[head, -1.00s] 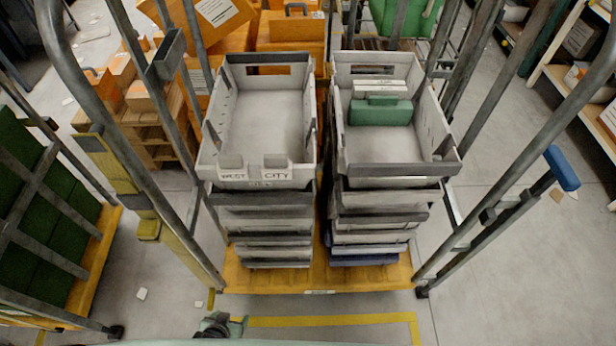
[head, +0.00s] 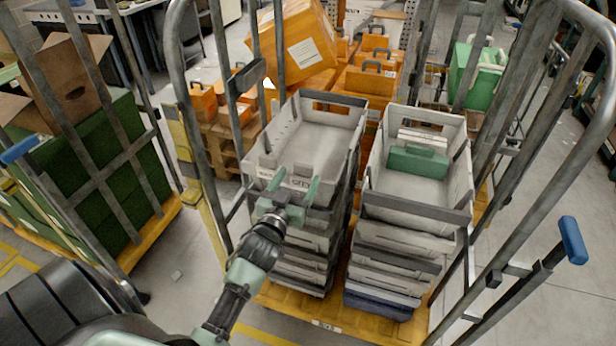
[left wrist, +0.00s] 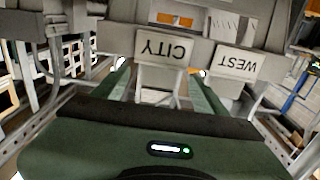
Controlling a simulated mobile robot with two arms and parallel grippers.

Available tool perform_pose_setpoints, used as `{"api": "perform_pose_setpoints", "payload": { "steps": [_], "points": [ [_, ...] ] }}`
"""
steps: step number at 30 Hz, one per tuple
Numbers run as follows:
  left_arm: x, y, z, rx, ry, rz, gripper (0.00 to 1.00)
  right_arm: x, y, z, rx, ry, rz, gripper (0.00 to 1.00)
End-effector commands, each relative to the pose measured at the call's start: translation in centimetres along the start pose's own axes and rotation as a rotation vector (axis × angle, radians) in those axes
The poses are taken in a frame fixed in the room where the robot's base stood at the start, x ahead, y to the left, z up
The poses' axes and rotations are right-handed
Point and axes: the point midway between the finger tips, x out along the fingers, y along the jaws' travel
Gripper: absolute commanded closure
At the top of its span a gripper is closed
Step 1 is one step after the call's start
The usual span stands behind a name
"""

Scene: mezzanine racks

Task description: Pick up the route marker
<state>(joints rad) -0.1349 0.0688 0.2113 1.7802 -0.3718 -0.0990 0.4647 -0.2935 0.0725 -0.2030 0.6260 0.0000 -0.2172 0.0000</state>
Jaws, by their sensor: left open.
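Two pale marker cards hang at the front rim of the left grey tote (head: 335,110). One reads CITY (left wrist: 165,47) and the other WEST (left wrist: 236,62); both appear upside down in the left wrist view. I cannot tell which is the route marker. My left gripper (head: 293,190) is open and empty, close to the tote's front. In the left wrist view its fingers (left wrist: 160,88) point toward the CITY card, which lies between their lines; WEST is to the right. I cannot see contact. In the head view the gripper partly hides the cards. My right gripper is not in view.
The right tote (head: 415,213) holds a green box (head: 418,160). Both totes top stacks on a yellow-based cart with grey rails (head: 180,70). Orange cases (head: 295,45) stand behind. Another cart with green boxes (head: 95,150) is at left. Floor at right is clear.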

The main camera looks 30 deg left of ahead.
Motion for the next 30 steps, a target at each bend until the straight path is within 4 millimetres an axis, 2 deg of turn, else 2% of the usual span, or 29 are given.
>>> {"api": "perform_pose_setpoints", "payload": {
  "steps": [15,23,24,30],
  "points": [
    [6.7,0.0,0.0,-0.001,-0.002,0.001,0.27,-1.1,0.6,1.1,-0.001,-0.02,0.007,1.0],
    [7.1,0.1,0.1,-0.001,-0.002,0.001,0.27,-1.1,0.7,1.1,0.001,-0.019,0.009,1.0],
    [7.1,0.1,0.1,-0.001,-0.002,0.001,0.3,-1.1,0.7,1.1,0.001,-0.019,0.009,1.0],
    [7.0,0.1,0.1,0.0,-0.002,0.001,0.86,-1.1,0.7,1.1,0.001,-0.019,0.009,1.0]
  ]
}}
